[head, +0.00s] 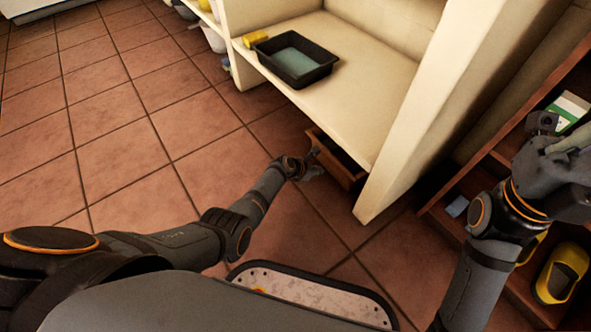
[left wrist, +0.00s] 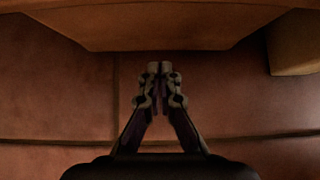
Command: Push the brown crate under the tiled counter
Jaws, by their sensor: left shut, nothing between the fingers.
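The brown crate (head: 349,176) sits on the floor, partly beneath the cream tiled counter (head: 357,88), beside the counter's end panel. The counter hides its far part. In the left wrist view the crate's wall (left wrist: 160,22) spans the top. My left gripper (head: 316,166) is at the crate's near side, low over the floor. In the left wrist view its fingertips (left wrist: 160,70) are together and empty, facing the crate's lower edge; I cannot tell if they touch it. My right gripper (head: 550,130) is raised at the right by the shelf; its fingers are unclear.
A black basin (head: 292,62) and a yellow item (head: 255,38) stand on the counter's surface. The end panel (head: 376,190) is right of the crate. A brown shelf (head: 440,212) at right holds yellow shoes (head: 561,272). The tiled floor at left is open.

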